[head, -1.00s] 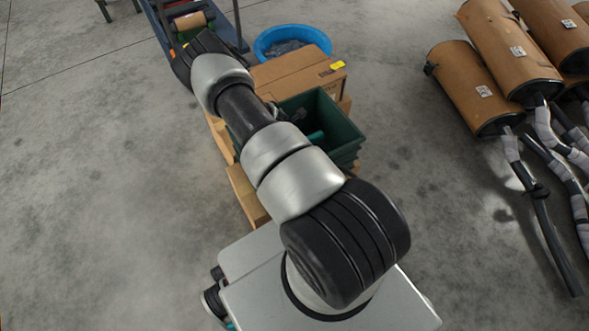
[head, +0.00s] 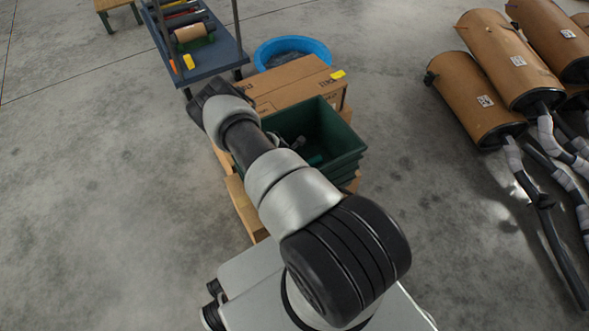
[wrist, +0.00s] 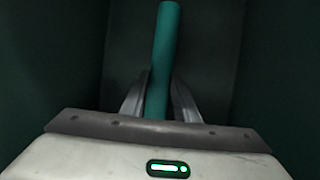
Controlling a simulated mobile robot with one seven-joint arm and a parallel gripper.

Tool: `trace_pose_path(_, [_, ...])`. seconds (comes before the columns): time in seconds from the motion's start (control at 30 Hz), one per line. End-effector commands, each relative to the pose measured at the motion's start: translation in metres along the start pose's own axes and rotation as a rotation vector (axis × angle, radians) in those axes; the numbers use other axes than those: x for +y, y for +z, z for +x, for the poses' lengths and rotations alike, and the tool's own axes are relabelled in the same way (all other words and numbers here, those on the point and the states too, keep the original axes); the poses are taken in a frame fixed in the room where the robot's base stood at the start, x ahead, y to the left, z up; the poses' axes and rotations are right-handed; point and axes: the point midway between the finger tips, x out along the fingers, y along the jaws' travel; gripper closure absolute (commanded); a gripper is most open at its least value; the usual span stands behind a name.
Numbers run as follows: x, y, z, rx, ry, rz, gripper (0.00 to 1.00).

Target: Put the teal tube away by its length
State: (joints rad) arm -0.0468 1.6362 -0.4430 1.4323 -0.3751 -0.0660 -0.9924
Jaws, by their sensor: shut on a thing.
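The teal tube (wrist: 167,40) stands out from between my gripper's fingers in the wrist view, with dark green bin walls around it. My gripper (wrist: 160,88) is shut on the tube, one finger on each side. The tube's near end is hidden by my gripper's body. My arm covers the bin's left part and most of my gripper there.
A cardboard box (head: 290,85) stands just behind the bin, with a blue tub (head: 318,45) beyond it. A blue cart (head: 215,62) with several items is at the back left. Brown mufflers (head: 475,100) with pipes lie at the right. The floor at left is clear.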

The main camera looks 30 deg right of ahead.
Motion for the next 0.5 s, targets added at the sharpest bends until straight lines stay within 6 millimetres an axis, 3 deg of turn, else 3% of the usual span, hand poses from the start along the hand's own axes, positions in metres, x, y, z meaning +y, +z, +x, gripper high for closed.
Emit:
trace_pose_path(0.43, [-0.0016, -0.0035, 0.0098, -0.001, 0.0, 0.0, 0.95])
trace_pose_path(0.47, [-0.0024, -0.004, 0.0102, 0.0, -0.001, 0.0, 0.71])
trace_pose_path(0.5, [-0.0024, -0.004, 0.0101, 0.0, -0.001, 0.0, 0.64])
